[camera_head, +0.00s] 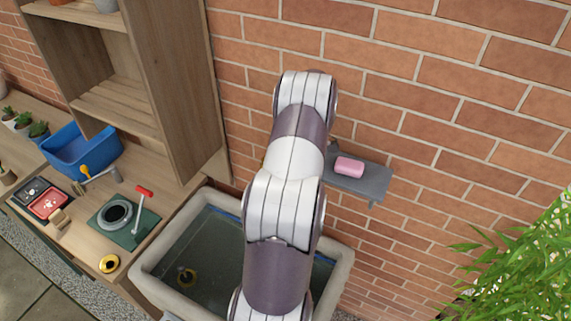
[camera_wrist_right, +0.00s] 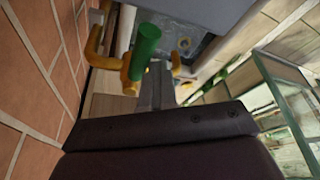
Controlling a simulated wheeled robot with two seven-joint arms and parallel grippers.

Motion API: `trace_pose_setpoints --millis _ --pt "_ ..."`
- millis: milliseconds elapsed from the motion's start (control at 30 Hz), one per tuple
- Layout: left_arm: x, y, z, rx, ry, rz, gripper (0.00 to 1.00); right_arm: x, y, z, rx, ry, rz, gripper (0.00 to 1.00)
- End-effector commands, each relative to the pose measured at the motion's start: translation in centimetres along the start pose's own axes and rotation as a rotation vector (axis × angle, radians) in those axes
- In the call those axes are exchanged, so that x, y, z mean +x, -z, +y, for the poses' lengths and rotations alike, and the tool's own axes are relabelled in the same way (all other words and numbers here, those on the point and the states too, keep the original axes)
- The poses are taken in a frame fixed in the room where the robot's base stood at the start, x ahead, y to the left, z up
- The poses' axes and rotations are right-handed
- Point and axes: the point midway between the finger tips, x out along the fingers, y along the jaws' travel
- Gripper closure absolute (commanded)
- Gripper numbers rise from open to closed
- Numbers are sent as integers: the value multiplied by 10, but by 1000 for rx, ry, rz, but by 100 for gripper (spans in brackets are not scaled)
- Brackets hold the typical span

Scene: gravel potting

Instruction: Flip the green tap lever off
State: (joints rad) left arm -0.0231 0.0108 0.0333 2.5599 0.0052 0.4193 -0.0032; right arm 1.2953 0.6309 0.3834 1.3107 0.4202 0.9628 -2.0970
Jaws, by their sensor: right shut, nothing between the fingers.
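The green tap lever (camera_wrist_right: 147,42) shows in the right wrist view as a green cylinder on the brass tap (camera_wrist_right: 97,45), beside the brick wall. My right gripper (camera_wrist_right: 157,72) is shut and empty, its fingertips close beside the lower end of the lever. I cannot tell whether they touch it. In the head view my right arm reaches over the stone sink and hides the tap, the lever and the right gripper. My left gripper is not in view.
A grey wall shelf (camera_head: 373,181) with pink soap (camera_head: 349,166) is right of my arm. A wooden bench (camera_head: 90,245) holds a blue tub (camera_head: 82,150). Green leaves (camera_head: 520,260) stand at right.

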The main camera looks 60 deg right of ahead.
Motion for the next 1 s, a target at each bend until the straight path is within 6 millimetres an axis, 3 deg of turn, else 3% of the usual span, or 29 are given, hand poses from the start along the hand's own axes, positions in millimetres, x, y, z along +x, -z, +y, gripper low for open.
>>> trace_pose_setpoints --millis 433,800,1000 --pt "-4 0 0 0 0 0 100 -10 -1 6 -4 -24 -9 100" --pt "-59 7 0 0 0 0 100 -71 5 0 -2 -12 -6 100" --pt "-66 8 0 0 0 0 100 -78 4 -2 -3 -7 -5 100"
